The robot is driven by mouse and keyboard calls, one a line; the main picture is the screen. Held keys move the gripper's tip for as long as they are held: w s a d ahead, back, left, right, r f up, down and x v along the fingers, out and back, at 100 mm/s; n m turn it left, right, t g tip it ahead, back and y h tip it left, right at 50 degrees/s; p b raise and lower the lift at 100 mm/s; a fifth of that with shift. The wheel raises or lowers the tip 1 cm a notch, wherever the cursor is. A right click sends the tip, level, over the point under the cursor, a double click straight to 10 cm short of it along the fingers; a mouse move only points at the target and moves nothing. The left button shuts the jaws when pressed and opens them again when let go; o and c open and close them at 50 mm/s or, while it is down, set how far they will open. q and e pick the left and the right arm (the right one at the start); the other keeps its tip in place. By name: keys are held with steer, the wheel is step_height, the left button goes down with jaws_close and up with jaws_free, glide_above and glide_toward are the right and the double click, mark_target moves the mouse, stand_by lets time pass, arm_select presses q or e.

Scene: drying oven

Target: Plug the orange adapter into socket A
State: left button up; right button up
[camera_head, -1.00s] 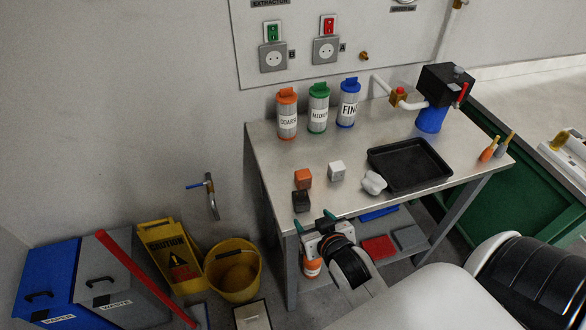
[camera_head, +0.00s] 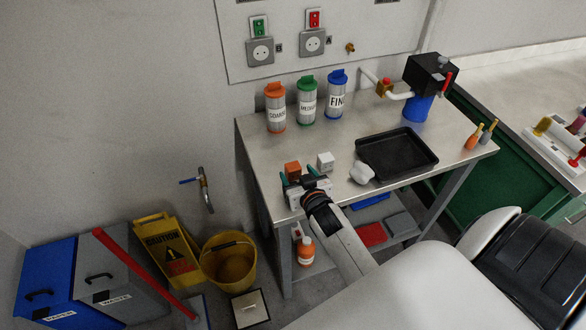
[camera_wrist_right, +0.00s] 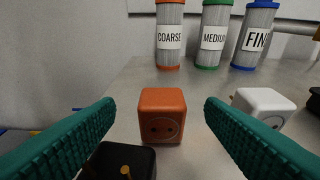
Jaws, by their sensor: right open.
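The orange adapter (camera_head: 292,169) stands upright near the left front of the metal table, its two-hole face toward my wrist camera. It also shows in the right wrist view (camera_wrist_right: 162,115). My right gripper (camera_head: 305,178) is open and empty, its green fingers on either side of the adapter in the wrist picture, with the adapter still beyond the fingertips. A black adapter (camera_wrist_right: 120,163) with brass pins lies low between the fingers. A white adapter (camera_head: 326,161) stands to the right. Socket A (camera_head: 313,42) is on the wall panel under a red switch. My left gripper is not in view.
Socket B (camera_head: 260,51) is left of socket A. Coarse (camera_head: 275,108), medium (camera_head: 306,100) and fine (camera_head: 337,94) canisters stand behind the adapters. A black tray (camera_head: 398,156) and a white lumpy object (camera_head: 362,172) lie to the right.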

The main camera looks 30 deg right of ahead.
mark_target(295, 170)
steer(key=shift+x, duration=1.6)
steer(key=shift+s, duration=0.1)
steer(key=shift+c, duration=0.4)
steer(key=c, duration=1)
steer(key=shift+r, duration=0.1)
step_height(295, 170, up, 10)
steer(key=shift+f, duration=0.1)
